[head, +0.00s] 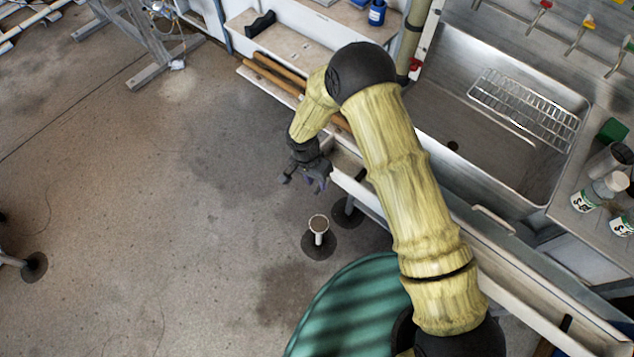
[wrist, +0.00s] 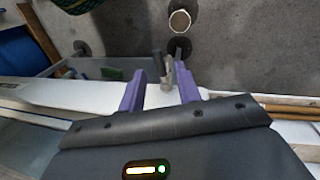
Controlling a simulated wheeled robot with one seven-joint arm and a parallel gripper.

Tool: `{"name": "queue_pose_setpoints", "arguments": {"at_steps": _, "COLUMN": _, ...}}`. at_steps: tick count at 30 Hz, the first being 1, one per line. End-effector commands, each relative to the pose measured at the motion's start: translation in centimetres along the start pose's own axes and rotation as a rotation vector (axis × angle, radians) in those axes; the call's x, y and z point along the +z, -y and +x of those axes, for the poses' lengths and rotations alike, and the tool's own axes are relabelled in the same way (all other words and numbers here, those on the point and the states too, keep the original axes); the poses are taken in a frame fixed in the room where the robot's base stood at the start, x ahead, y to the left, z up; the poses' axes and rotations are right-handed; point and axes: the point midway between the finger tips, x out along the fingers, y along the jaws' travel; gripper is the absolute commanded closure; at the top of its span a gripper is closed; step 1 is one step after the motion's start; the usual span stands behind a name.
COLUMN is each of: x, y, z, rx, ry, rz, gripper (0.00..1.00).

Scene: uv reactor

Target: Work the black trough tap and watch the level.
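My gripper (wrist: 160,74) has two purple fingers standing apart, with a gap between them. A small dark grey fitting (wrist: 158,63), which looks like the trough tap, shows between and just past the fingertips in the wrist view. I cannot tell whether a finger touches it. My arm hides part of the trough there, and the tap is not clear. The water level cannot be made out.
A white upright drain pipe (head: 318,226) stands on the floor below my gripper. A green ribbed round thing (head: 345,305) is near the front. A steel sink (head: 450,165), bottles (head: 600,190) and wooden poles (head: 275,75) lie around the arm.

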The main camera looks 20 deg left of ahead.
Motion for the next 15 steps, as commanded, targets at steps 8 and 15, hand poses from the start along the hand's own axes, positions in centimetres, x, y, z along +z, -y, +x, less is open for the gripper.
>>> {"name": "queue_pose_setpoints", "arguments": {"at_steps": 8, "x": 0.0, "y": 0.0, "z": 2.0, "rx": -0.001, "ry": 0.0, "rz": 0.001, "gripper": 0.67}}
{"name": "queue_pose_setpoints", "arguments": {"at_steps": 15, "x": 0.0, "y": 0.0, "z": 2.0, "rx": -0.001, "ry": 0.0, "rz": 0.001, "gripper": 0.72}}
